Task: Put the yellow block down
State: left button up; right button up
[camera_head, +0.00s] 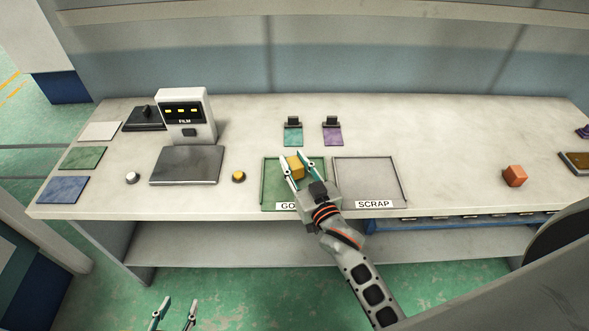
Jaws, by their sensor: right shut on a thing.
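The yellow block (296,167) is between the fingers of my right gripper (289,166), over the green-floored tray (271,192) with the white label that starts "GO". My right gripper is shut on the block. I cannot tell whether the block touches the tray floor. The gripper and wrist hide part of the tray and its label. My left gripper (175,315) shows only as two fingertips at the bottom edge, in front of the bench. They are spread apart with nothing between them.
The grey SCRAP tray (385,178) lies right of the green tray. An orange block (514,176) sits further right. The FILM machine (187,116) and a dark plate (186,166) stand left. Two small stands, green (292,137) and purple (332,137), stand behind the trays.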

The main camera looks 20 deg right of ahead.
jog(key=shift+f, duration=1.05)
jog(key=shift+f+b, duration=0.2)
jog(key=shift+b, duration=0.1)
jog(key=o, duration=1.2)
jog(key=shift+r, duration=0.1)
